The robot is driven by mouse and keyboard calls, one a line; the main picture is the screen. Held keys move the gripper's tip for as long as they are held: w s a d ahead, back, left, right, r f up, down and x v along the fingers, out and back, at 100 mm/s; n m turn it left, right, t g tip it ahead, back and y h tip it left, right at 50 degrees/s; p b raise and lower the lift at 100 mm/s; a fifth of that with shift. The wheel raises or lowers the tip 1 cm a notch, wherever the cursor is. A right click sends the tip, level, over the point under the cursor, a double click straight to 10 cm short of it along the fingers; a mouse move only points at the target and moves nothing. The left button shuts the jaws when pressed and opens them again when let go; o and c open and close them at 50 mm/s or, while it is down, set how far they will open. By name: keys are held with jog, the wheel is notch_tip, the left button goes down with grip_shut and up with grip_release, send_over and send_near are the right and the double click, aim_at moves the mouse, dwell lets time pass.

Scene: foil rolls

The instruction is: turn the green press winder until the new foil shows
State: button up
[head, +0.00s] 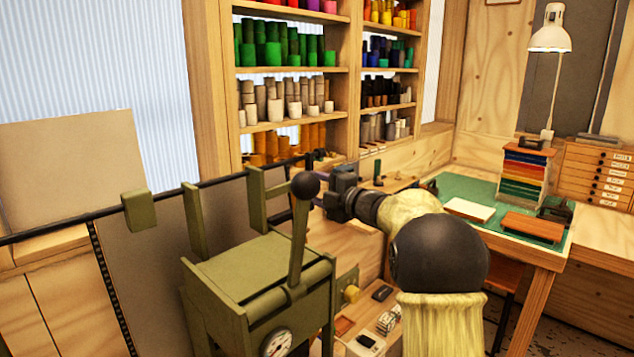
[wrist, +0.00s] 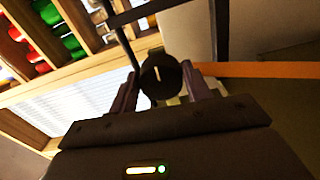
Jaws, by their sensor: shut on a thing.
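The green press (head: 255,275) stands at the lower middle of the head view, with an upright lever topped by a black ball (head: 305,186). An orange strip (wrist: 265,70) runs right from near the knob.
A black horizontal bar (head: 235,176) crosses behind the press. Shelves of coloured rolls (head: 290,68) stand at the back. A small lower shelf (head: 372,312) holds small items right of the press. A desk with a green mat (head: 485,185) and lamp (head: 550,38) is at right.

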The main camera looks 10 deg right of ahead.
jog(key=shift+d+f+m, duration=0.1)
jog(key=shift+m, duration=0.5)
jog(key=o, duration=1)
jog(key=shift+c, duration=0.2)
jog(key=b+v, duration=0.3)
jog(key=v, duration=1.4)
jog(key=shift+s+b, duration=0.25)
jog(key=shift+b, duration=0.05)
jog(key=shift+d, duration=0.1)
